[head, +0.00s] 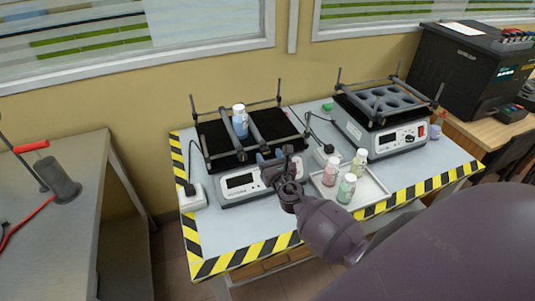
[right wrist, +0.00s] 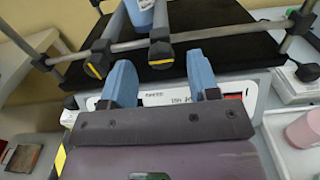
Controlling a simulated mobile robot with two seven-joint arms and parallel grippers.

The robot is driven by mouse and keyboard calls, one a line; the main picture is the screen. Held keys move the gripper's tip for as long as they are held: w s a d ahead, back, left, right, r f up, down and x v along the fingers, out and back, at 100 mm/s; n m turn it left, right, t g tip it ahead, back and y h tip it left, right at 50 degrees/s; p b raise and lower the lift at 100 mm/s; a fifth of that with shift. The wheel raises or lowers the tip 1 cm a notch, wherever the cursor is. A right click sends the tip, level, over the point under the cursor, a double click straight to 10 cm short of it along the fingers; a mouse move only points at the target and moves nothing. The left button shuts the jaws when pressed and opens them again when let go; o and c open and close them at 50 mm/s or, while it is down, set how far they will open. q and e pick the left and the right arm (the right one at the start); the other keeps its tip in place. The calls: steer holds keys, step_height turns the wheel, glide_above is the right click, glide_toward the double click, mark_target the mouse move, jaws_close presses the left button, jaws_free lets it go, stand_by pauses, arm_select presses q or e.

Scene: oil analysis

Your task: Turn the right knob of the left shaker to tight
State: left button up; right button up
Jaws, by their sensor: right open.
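The left shaker (head: 217,140) stands on the table with a black top, metal rails and two dark clamp bars. A blue bottle (head: 240,121) with a white cap stands between the bars; its lower part shows in the right wrist view (right wrist: 141,12). Each bar's near end has a black knob with a yellow mark: the left knob (right wrist: 97,62) and the right knob (right wrist: 160,53). My right gripper (head: 272,157) is at the shaker's front. Its blue fingers (right wrist: 161,78) are open and empty, with the right knob just beyond the gap, apparently untouched. My left gripper is out of view.
The right shaker (head: 385,118) stands at the back right. A tray (head: 371,190) with pink, yellow and green bottles lies right of my gripper. A white power box (head: 193,198) sits at the table's left edge. The striped front left of the table (head: 225,235) is clear.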

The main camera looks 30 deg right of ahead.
steer(key=shift+x, duration=1.05)
steer(key=shift+c, duration=0.4)
steer(key=c, duration=0.8)
steer(key=shift+c, duration=0.2)
